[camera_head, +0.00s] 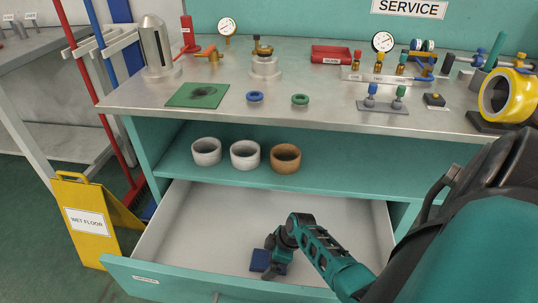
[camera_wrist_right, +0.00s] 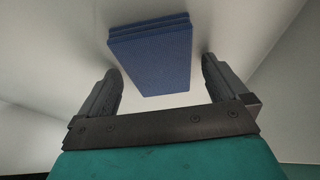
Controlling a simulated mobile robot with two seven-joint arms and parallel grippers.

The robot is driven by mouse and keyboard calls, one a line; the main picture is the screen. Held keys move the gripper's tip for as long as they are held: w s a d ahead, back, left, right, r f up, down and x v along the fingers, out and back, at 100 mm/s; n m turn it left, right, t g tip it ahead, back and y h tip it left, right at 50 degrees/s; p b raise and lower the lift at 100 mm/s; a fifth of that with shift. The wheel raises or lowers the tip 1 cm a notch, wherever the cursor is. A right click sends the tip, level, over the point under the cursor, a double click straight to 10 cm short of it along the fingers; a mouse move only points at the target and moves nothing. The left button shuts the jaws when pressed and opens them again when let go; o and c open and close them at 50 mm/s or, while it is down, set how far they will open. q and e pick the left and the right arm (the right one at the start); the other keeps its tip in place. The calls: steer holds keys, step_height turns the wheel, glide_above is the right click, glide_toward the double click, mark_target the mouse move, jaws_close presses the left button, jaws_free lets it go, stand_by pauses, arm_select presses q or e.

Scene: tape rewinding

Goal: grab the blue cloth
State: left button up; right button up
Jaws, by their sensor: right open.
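The blue cloth (camera_head: 262,260) is a folded, layered square lying on the white floor of the open drawer (camera_head: 215,235). My right gripper (camera_head: 272,266) reaches down into the drawer over the cloth and hides part of it in the head view. In the right wrist view the cloth (camera_wrist_right: 150,55) shows ahead of the fingertips, in line with the gap between them. My right gripper (camera_wrist_right: 160,75) is open and empty, with its two fingers apart. My left gripper is not in view.
The drawer's walls and teal front (camera_head: 190,284) surround the cloth; the rest of its floor looks bare. A shelf above holds two grey cups and a brown cup (camera_head: 285,158). The metal bench top (camera_head: 325,95) carries gauges and fittings. A yellow sign (camera_head: 90,215) stands at left.

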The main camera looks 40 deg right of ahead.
steer(key=c, duration=1.1)
steer(key=shift+r, duration=0.1)
